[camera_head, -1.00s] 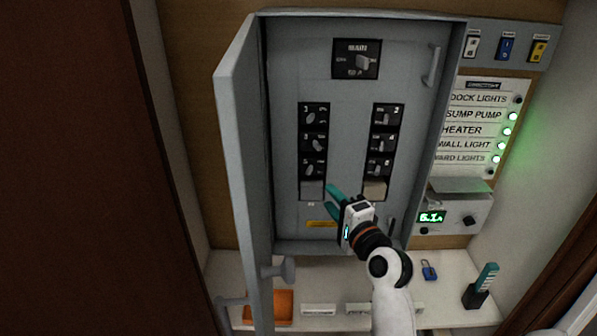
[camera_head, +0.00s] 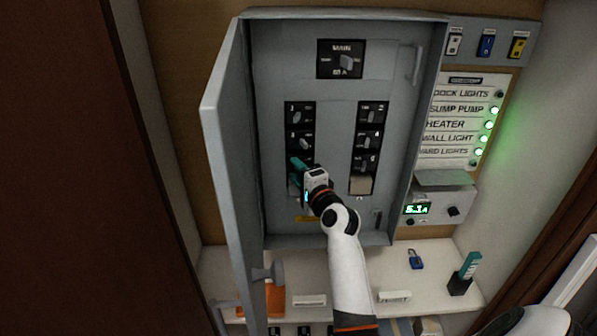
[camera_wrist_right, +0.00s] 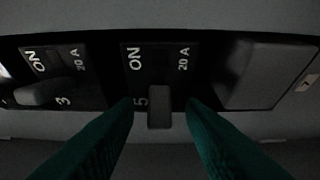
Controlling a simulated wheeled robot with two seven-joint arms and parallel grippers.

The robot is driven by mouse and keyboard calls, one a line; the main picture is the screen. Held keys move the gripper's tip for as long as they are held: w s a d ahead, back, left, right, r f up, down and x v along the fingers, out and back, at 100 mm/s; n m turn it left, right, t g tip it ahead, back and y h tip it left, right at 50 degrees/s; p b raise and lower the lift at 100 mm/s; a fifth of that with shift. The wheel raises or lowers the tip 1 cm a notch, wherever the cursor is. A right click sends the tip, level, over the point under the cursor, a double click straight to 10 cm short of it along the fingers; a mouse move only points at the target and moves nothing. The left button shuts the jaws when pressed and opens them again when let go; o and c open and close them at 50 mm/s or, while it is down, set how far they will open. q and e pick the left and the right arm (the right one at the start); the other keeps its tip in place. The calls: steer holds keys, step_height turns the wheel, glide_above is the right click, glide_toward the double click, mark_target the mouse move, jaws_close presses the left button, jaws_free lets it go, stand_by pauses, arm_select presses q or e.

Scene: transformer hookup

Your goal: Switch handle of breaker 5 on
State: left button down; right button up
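The handle of breaker 5 (camera_wrist_right: 160,107) shows in the right wrist view as a grey lever beside the printed 5, at the end away from the ON print. My right gripper (camera_wrist_right: 161,108) is open, with one teal fingertip on each side of the handle; I cannot tell whether they touch it. In the head view my right gripper (camera_head: 299,167) is at the lower left breaker column and hides most of breaker 5. My left gripper is not in view.
Breaker 3 (camera_wrist_right: 42,92) is left of breaker 5 in the wrist view, and a blank cover (camera_wrist_right: 268,75) is on its right. The panel door (camera_head: 228,150) stands open on the left. A lamp directory (camera_head: 462,124) and a meter box (camera_head: 445,203) are right of the panel.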

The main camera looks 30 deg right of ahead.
steer(key=shift+c, duration=0.4)
jaws_close()
steer(key=shift+s+d+n+g+y+b, duration=0.15)
steer(key=shift+d+n+g+y+b, duration=0.35)
steer(key=shift+n+y+b, duration=1.25)
steer(key=shift+s+d+n+g+y+b, duration=0.2)
steer(key=shift+d+n+g+y+b, duration=0.5)
steer(key=shift+y+b, duration=1.85)
steer(key=shift+s+d+n+g+y+b, duration=0.15)
steer(key=shift+n+g+y+b, duration=0.15)
steer(key=shift+n+y+b, duration=1.85)
steer(key=shift+m+h+b, duration=0.55)
steer(key=shift+m, duration=0.05)
steer(key=shift+o, duration=0.4)
jaws_free()
